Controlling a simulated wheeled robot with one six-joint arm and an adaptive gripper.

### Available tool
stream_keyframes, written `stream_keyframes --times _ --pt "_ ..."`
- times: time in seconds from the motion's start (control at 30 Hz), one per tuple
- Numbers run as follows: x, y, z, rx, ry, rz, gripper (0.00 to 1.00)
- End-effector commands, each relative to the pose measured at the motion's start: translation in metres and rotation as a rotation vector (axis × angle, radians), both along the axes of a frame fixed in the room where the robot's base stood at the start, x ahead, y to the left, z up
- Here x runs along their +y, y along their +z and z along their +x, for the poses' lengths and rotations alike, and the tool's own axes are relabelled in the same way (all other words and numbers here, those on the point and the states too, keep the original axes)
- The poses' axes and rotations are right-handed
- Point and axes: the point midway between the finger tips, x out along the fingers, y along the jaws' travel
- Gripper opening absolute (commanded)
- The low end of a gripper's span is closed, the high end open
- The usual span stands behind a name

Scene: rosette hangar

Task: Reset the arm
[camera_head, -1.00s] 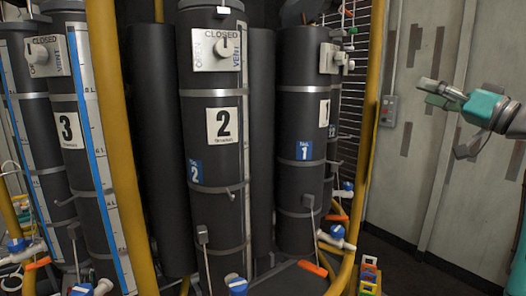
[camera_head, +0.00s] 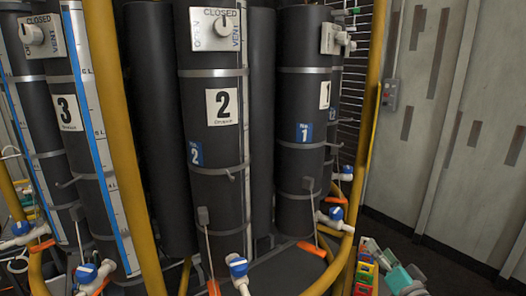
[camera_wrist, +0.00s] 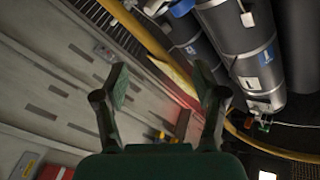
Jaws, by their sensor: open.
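My gripper (camera_wrist: 160,78) shows in the wrist view with its two dark fingers apart and nothing between them. The wrist view is tilted, with the wall panels on the left and the dark cylinders at upper right. In the head view, teal and grey parts (camera_head: 400,279) at the lower right look like the end of my arm, low beside coloured frames. The fingers cannot be made out there.
Dark cylinders marked 3 (camera_head: 68,112), 2 (camera_head: 222,140) and 1 (camera_head: 300,160) stand behind yellow pipes (camera_head: 128,150). Blue-capped valves (camera_head: 238,268) stick out low. Coloured frames (camera_head: 363,272) stand at lower right. The panelled wall (camera_head: 450,180) has clear floor (camera_head: 420,255) before it.

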Motion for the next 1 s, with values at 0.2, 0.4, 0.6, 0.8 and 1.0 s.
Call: stream_keyframes --times 0.2,0.4,0.6,0.8,1.0 --pt "0.024 -0.078 -0.054 0.066 -0.066 -0.029 0.71" --pt "0.044 -0.133 -0.112 0.119 -0.118 -0.078 0.71" --pt "0.061 -0.174 -0.176 0.167 -0.158 -0.142 0.71" --pt "0.077 -0.200 -0.244 0.208 -0.182 -0.220 0.71" --pt "0.091 -0.213 -0.312 0.242 -0.190 -0.308 0.71"
